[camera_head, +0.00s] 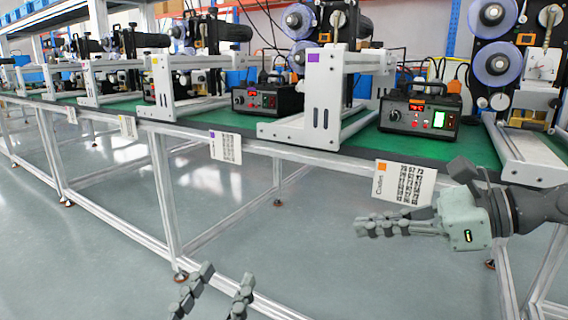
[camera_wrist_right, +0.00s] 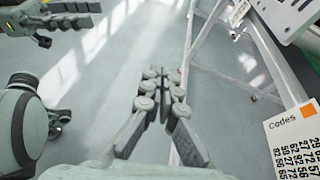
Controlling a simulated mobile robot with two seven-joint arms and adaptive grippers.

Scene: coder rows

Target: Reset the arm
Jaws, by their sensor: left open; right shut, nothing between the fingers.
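My left gripper (camera_head: 218,292) is at the bottom of the head view, left of the right one. Its two fingers are spread and empty over the floor. The rest of the left arm is outside the head view.
A long bench with a green top (camera_head: 425,147) holds white frames (camera_head: 318,95), a black control box with lit displays (camera_head: 420,112) and machines with blue reels (camera_head: 497,62). The bench's metal legs (camera_head: 163,190) stand near the grippers. The floor (camera_head: 120,250) is clear.

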